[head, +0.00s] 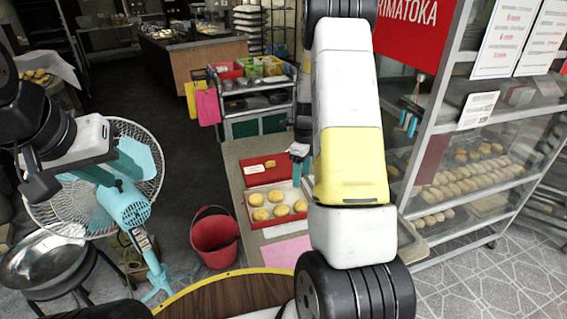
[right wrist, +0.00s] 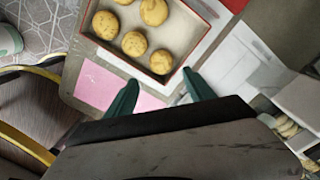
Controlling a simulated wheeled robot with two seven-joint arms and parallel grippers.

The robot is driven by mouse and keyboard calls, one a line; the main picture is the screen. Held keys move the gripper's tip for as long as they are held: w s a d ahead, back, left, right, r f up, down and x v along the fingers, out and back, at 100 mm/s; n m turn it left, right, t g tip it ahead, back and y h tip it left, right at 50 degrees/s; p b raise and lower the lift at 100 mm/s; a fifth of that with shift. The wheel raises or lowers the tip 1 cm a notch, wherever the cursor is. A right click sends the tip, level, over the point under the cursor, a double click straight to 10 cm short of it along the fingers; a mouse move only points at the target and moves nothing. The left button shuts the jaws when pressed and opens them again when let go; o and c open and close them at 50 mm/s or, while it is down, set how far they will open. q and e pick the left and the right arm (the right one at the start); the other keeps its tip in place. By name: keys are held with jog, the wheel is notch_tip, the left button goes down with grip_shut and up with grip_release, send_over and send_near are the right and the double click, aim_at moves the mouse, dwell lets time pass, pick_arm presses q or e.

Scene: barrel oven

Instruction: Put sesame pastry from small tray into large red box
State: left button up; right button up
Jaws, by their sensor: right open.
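The small tray (head: 296,190) has a red rim and pale lining and holds several round golden pastries (head: 260,214). The tray also fills the top of the right wrist view (right wrist: 163,38). The large red box (head: 256,182) lies just behind it, with a white label and one pastry (head: 270,164) in it. My right gripper (head: 300,158) is partly hidden by its arm in the head view. In the right wrist view its teal fingers (right wrist: 162,92) are apart and empty, near the tray's edge. My left gripper (head: 112,166) is at the left, in front of the fan; its opening is unclear.
A teal fan (head: 128,205), a red bucket (head: 214,236) and a metal bowl (head: 45,262) stand left of the counter (head: 238,152). A pink sheet (head: 285,252) lies before the tray. A glass display case (head: 470,180) stands close on the right.

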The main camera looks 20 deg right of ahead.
jog(key=s+a+r+n+t, duration=0.1)
jog(key=s+a+r+n, duration=0.25)
jog(key=r, duration=0.35)
jog(key=s+a+r+n+t+y, duration=0.1)
jog(key=s+a+r+n, duration=0.15)
jog(key=r+n, duration=0.35)
jog(key=s+a+r+n+t, duration=0.15)
jog(key=s+r+n, duration=0.25)
jog(key=r, duration=0.4)
jog(key=s+a+r+n+t, duration=0.1)
jog(key=s+a+r+n, duration=0.2)
jog(key=s+n, duration=0.4)
jog(key=s+a+r+n+t, duration=0.2)
jog(key=s+a+r+n, duration=0.1)
jog(key=s+n, duration=0.3)
jog(key=shift+s+r+n+y, duration=0.3)
jog(key=shift+s+n+y, duration=0.1)
jog(key=shift+s, duration=0.65)
